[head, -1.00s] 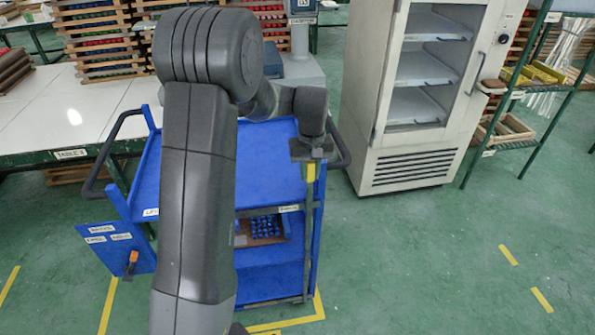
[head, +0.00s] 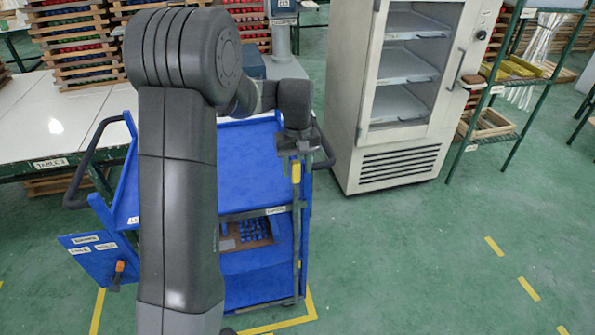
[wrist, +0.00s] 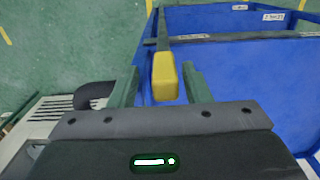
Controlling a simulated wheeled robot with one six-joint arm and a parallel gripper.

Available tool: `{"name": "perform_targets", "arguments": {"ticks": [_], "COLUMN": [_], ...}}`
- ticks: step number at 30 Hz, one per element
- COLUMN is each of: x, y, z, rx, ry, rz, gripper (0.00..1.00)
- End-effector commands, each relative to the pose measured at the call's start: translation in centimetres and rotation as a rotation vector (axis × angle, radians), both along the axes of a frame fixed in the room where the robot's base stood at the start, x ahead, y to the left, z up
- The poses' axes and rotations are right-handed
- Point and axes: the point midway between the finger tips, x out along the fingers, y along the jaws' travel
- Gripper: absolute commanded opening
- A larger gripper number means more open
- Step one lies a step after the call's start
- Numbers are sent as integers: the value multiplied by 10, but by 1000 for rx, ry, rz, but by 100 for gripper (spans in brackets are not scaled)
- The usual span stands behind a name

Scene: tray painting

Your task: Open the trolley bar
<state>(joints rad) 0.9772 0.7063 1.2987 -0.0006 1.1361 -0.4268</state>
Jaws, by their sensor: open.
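The blue trolley (head: 255,168) stands in front of me, partly hidden behind my arm. Its grey bar (head: 304,215) runs down the right front edge and ends at the top in a yellow grip (head: 296,172). My gripper (head: 293,152) points down over the yellow grip. In the wrist view the yellow grip (wrist: 165,77) lies between my two green-grey fingers (wrist: 158,80), with gaps on both sides. The bar (wrist: 162,24) stretches away beyond it along the trolley's edge. My gripper is open and not closed on anything.
A tray of blue pieces (head: 245,234) sits on the trolley's lower shelf. A blue labelled panel (head: 95,268) with an orange handle sticks out at the left. A pale cabinet (head: 385,168) stands behind right. The green floor (head: 420,260) at right is clear.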

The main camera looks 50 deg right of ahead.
Motion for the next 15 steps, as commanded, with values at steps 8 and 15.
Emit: {"name": "perform_targets", "arguments": {"ticks": [8,15], "x": [0,0], "y": [-1,-1], "z": [65,106], "rx": [-6,-3], "ry": [-4,-2], "rz": [-1,-1], "gripper": [44,44]}}
